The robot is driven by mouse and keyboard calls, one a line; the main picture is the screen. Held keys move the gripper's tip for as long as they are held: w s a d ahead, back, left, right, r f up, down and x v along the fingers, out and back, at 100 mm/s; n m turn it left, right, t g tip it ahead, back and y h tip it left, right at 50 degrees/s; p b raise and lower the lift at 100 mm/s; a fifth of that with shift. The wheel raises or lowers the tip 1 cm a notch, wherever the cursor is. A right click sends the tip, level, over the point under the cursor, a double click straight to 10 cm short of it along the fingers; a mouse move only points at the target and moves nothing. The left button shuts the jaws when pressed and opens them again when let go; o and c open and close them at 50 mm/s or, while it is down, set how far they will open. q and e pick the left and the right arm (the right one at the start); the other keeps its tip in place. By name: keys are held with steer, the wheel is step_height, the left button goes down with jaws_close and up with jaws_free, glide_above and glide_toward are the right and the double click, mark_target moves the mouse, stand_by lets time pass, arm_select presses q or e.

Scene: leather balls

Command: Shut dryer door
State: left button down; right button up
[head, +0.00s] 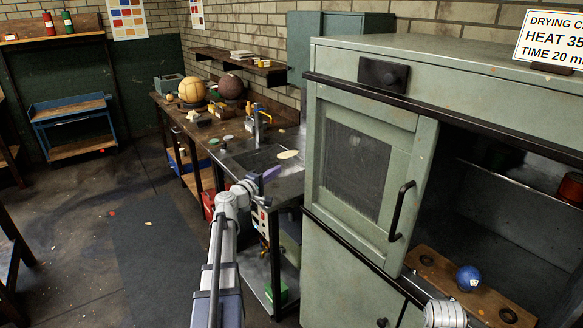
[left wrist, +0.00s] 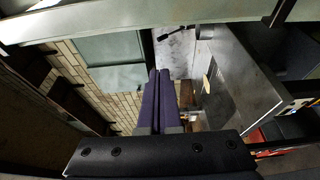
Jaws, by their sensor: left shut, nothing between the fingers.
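The dryer (head: 330,240) is a big pale green cabinet on the right of the head view. Its door (head: 395,150), with a dark mesh window and a black upright handle (head: 401,211), stands at the left of the front. Right of the door the dark chamber is open, showing a blue ball (head: 467,278) on a wooden board with round holes. My left gripper (head: 268,174) is left of the dryer, in front of the sink bench, apart from door and handle. Its purple fingers are shut and empty in the left wrist view (left wrist: 158,76).
A workbench (head: 170,104) with a sink, a tan ball (head: 192,90) and a dark ball (head: 231,88) runs along the brick wall. A dark rail crosses the dryer front above the door. A blue bench (head: 70,108) stands far left. The floor between is mostly clear.

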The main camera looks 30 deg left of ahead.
arm_select(q)
steer(key=w, duration=1)
steer(key=d, duration=0.1)
steer(key=s+d, duration=0.1)
steer(key=d, duration=0.1)
steer(key=s+d, duration=0.1)
steer(key=shift+d, duration=0.2)
